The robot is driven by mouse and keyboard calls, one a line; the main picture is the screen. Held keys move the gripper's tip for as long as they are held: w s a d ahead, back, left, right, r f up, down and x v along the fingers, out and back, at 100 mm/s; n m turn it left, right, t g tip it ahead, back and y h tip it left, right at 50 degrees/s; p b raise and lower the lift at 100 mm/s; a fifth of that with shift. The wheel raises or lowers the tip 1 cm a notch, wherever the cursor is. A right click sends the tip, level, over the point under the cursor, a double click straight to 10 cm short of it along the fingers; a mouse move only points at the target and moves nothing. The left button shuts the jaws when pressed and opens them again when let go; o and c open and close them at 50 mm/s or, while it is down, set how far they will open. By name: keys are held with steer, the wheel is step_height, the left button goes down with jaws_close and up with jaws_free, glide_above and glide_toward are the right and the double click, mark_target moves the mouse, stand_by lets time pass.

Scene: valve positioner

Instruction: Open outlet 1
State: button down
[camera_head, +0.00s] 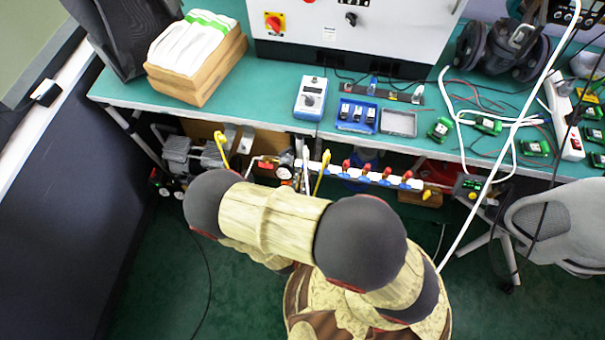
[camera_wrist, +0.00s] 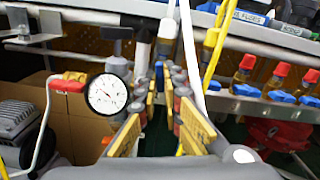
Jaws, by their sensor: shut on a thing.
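The outlet manifold is a white bar (camera_head: 375,178) below the bench edge, with several red-capped brass outlets (camera_head: 386,172) and blue handles. In the wrist view, red-capped outlets (camera_wrist: 243,65) with blue handles (camera_wrist: 246,90) stand at the right. Which is outlet 1 cannot be read. My gripper (camera_wrist: 164,78) points forward in the wrist view, its yellow-padded fingers converging on a small blue handle (camera_wrist: 159,72). It is shut on this handle, mostly hidden between the fingertips. In the head view my arm hides the gripper.
A round white gauge (camera_wrist: 107,94) and a red-handled fitting (camera_wrist: 68,84) are left of the fingers. A yellow hose (camera_wrist: 215,45) and a white cable (camera_wrist: 190,50) hang close by. The green bench (camera_head: 270,105) overhangs the manifold. A grey chair (camera_head: 560,225) stands at the right.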

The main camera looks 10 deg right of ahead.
steer(key=shift+f+m, duration=0.1)
steer(key=shift+m, duration=1)
steer(key=c, duration=2)
jaws_free()
steer(key=shift+o, duration=0.2)
steer(key=shift+s+a, duration=0.1)
steer(key=v, duration=0.7)
steer(key=shift+s, duration=0.15)
